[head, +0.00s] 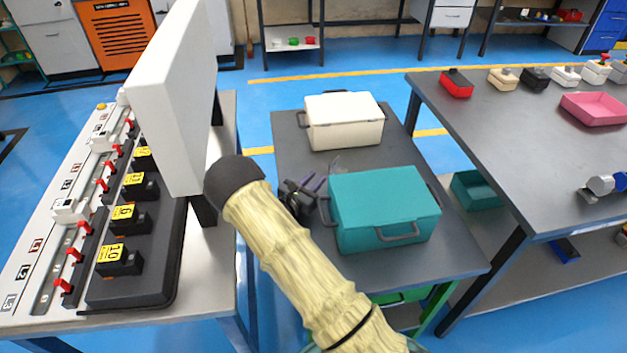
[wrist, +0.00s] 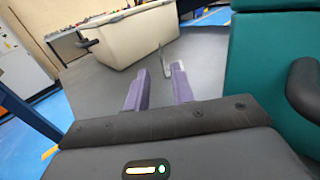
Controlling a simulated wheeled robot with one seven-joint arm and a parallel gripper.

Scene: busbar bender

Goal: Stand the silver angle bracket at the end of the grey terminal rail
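The silver angle bracket (wrist: 163,60) is a small thin metal piece with one upright leg. It stands on the grey table, just beyond or between my fingertips; I cannot tell which. In the head view the bracket (head: 335,166) is tiny, between the white and teal boxes. My gripper (head: 314,184) is low over that table beside the teal box. In the wrist view my gripper (wrist: 161,70) has two purple fingers apart, with a gap between them. Labelled terminal strips (head: 75,235) lie on the left bench; I cannot tell for sure which is the grey terminal rail.
A teal box (head: 384,200) is close to the right of my gripper. A cream box (head: 344,130) stands behind. A tall white panel (head: 175,100) rises by the left bench. The right table (head: 510,150) holds several small items and a pink tray (head: 596,109).

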